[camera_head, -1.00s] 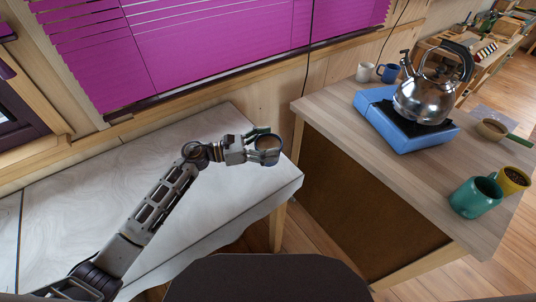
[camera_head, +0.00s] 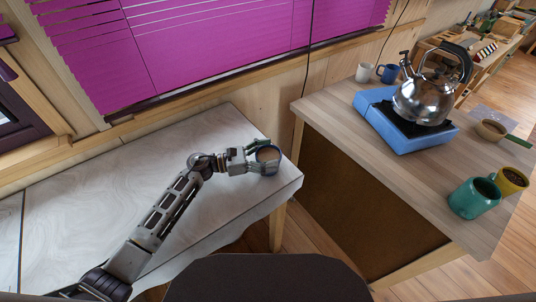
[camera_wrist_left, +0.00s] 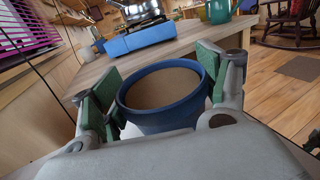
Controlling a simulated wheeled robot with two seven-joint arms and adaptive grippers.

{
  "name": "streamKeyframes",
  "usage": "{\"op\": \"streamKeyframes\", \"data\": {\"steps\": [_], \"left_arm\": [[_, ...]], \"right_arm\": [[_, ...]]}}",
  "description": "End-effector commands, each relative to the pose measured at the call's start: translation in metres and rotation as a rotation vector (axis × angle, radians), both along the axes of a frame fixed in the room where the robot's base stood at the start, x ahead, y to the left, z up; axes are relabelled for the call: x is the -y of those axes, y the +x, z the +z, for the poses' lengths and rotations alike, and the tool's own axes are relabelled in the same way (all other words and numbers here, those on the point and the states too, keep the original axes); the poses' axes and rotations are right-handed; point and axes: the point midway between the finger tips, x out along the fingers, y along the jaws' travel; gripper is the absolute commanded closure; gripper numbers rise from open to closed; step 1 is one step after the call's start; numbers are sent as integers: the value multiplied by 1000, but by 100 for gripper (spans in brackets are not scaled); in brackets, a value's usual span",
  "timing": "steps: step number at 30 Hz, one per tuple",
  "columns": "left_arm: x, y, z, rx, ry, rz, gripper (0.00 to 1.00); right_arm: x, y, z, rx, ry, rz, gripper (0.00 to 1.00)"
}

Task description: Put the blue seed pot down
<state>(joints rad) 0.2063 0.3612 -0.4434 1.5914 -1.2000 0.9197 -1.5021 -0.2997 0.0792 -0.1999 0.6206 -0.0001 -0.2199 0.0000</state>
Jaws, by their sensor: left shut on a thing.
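The blue seed pot (camera_head: 268,155) is a small round pot, open at the top, with a brown inside. My left gripper (camera_head: 264,158) is shut on it at the right end of the white marbled table (camera_head: 120,180). In the left wrist view the pot (camera_wrist_left: 165,98) sits upright between the green-padded fingers (camera_wrist_left: 162,88). The pot's base is hidden in the wrist view, and I cannot tell whether it touches the table top.
A wooden counter (camera_head: 340,110) stands to the right across a gap. The white table's left part is clear.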

Motion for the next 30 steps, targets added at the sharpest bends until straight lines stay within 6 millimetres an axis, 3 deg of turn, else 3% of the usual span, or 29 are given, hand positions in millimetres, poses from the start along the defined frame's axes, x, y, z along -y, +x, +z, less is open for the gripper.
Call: {"op": "streamKeyframes", "data": {"steps": [14, 15, 19, 30], "left_arm": [[0, 0, -3, 1, -1, 0, 59], [0, 0, -4, 0, 0, 0, 22], [0, 0, -3, 1, 0, 0, 5], [0, 0, -3, 1, 0, 0, 4]], "right_arm": [[3, 0, -4, 0, -3, 2, 70], [3, 0, -4, 0, -3, 2, 70], [3, 0, -3, 0, -3, 2, 70], [-1, -1, -3, -1, 1, 0, 70]]}}
